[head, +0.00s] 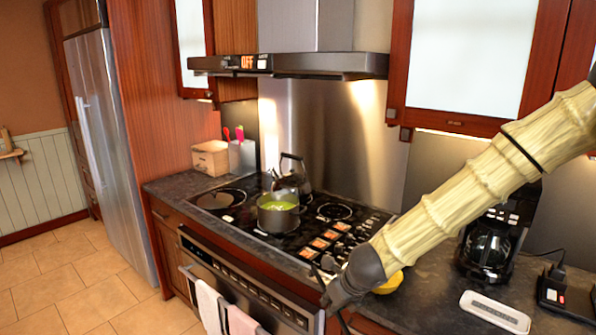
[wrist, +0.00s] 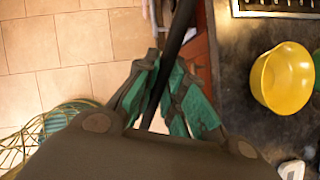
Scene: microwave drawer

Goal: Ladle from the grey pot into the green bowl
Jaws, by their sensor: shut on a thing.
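The grey pot (head: 278,216) stands on the stovetop with green contents (head: 278,205) in it. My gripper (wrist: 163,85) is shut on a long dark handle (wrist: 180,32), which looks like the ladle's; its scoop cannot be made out. In the head view my gripper is low at the counter's front edge, right of and nearer than the pot, mostly hidden by my arm. A green edge (wrist: 317,65), perhaps the green bowl, shows at the right of the wrist view, just beyond a yellow bowl (wrist: 281,80).
The yellow bowl also shows partly behind my wrist in the head view (head: 391,283). A dark kettle (head: 290,175) stands behind the pot. A coffee maker (head: 490,245) and a white device (head: 495,311) are on the right counter. A range hood (head: 330,64) hangs above the stove.

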